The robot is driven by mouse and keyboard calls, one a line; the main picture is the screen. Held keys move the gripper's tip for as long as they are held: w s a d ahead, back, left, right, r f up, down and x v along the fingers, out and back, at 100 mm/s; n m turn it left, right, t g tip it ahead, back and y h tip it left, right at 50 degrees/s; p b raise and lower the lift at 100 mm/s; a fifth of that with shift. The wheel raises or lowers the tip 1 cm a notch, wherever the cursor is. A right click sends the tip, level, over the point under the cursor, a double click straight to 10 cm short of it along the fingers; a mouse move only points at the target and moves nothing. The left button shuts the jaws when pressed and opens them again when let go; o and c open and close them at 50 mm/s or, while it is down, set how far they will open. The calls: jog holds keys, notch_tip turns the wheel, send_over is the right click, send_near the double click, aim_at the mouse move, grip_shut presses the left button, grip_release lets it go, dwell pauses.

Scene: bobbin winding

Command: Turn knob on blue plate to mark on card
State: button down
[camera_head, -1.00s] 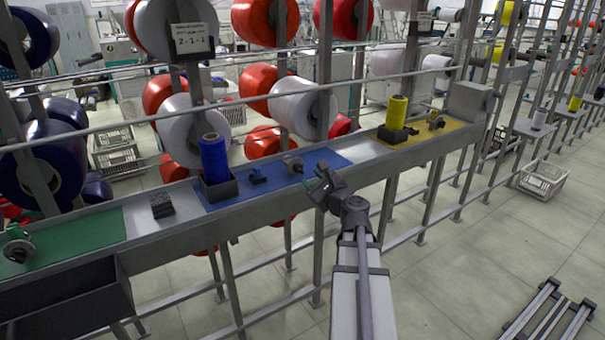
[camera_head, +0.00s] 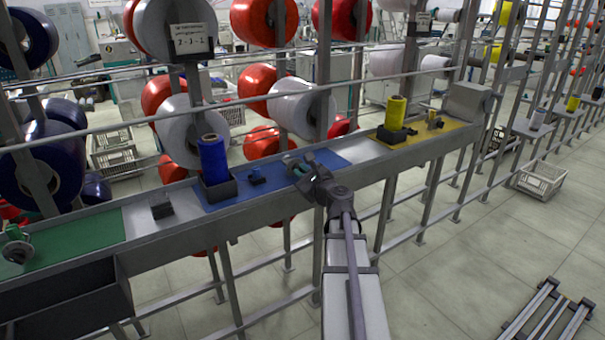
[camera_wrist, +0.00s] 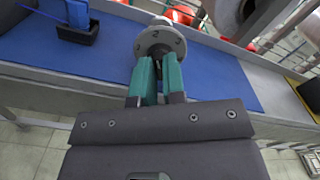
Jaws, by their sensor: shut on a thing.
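The blue plate (camera_head: 330,158) lies in the middle of the long grey bench; it also fills the wrist view (camera_wrist: 75,55). A grey metal dial with dark figures (camera_wrist: 160,40) stands on it, and a figure 2 shows on its face. My gripper (camera_wrist: 158,62) has green fingers shut on the knob at the dial's front; the knob itself is mostly hidden between them. In the head view my gripper (camera_head: 302,166) is at the dial. A white card (camera_head: 190,39) hangs on the rack at upper left; its marks are too small to read surely.
A blue spool (camera_head: 213,158) stands in a dark holder on the blue plate's left. A yellow plate (camera_head: 430,132) with a yellow spool (camera_head: 395,112) is to the right, and a green plate (camera_head: 85,236) to the left.

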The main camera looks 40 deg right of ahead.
jog(key=shift+n, duration=0.3)
jog(key=n, duration=1.1)
jog(key=shift+f, duration=0.1)
jog(key=shift+n, duration=0.4)
dwell(0.4)
jog(key=c, duration=1.2)
grip_release()
jog(key=s+a, duration=0.1)
jog(key=s, duration=0.9)
jog(key=shift+s+a, duration=0.25)
jog(key=shift+s, duration=0.15)
